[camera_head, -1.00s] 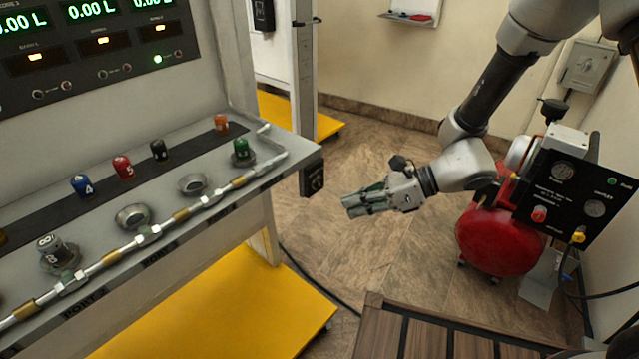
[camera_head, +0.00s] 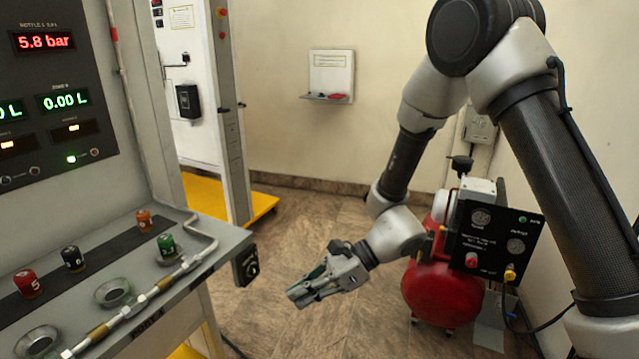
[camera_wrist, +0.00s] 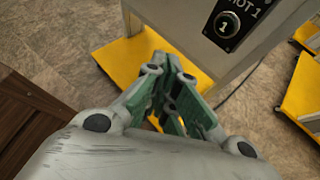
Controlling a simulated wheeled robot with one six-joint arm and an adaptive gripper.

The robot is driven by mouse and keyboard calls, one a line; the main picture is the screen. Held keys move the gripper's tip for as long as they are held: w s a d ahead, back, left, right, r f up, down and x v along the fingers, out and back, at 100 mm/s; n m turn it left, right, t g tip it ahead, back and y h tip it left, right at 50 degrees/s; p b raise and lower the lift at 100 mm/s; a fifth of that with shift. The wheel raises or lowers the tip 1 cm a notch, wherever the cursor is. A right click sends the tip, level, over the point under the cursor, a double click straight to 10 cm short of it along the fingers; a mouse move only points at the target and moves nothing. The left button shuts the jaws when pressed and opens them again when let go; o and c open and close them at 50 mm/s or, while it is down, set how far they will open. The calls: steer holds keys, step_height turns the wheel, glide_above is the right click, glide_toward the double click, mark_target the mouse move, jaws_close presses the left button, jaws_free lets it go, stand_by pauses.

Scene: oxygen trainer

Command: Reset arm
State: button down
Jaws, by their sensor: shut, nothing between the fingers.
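My gripper (camera_head: 299,293) hangs over the open floor in the head view, right of the trainer bench and left of the red compressor. It is shut and holds nothing. My arm comes down to it from the upper right. In the wrist view its green-padded fingers (camera_wrist: 172,78) come together above a yellow base plate (camera_wrist: 140,50). The gripper touches nothing in either view.
The bench (camera_head: 190,262) at left carries colored numbered knobs, such as a green one (camera_head: 166,245), round sockets and a pipe. A dark switch box (camera_head: 246,265) sits on its corner. A red compressor (camera_head: 440,295) stands at right. Floor (camera_head: 330,335) between is clear.

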steer(key=s+d+r+n+g+h, duration=0.1)
steer(key=s+d+r+n+h, duration=0.15)
steer(key=d+n, duration=0.4)
steer(key=s+d+r+n+g+h, duration=0.1)
steer(key=s+d+n+h, duration=0.25)
steer(key=d, duration=0.65)
steer(key=s+d+r+n+t+h, duration=0.1)
steer(key=d+r+t, duration=0.4)
steer(key=d+r, duration=0.5)
steer(key=s+d+r+n+t+h, duration=0.1)
steer(key=d+r+n+t+h, duration=0.3)
steer(key=d+r, duration=0.6)
steer(key=d+t, duration=0.1)
steer(key=d, duration=0.7)
steer(key=shift+r+n, duration=0.2)
steer(key=shift+n, duration=0.2)
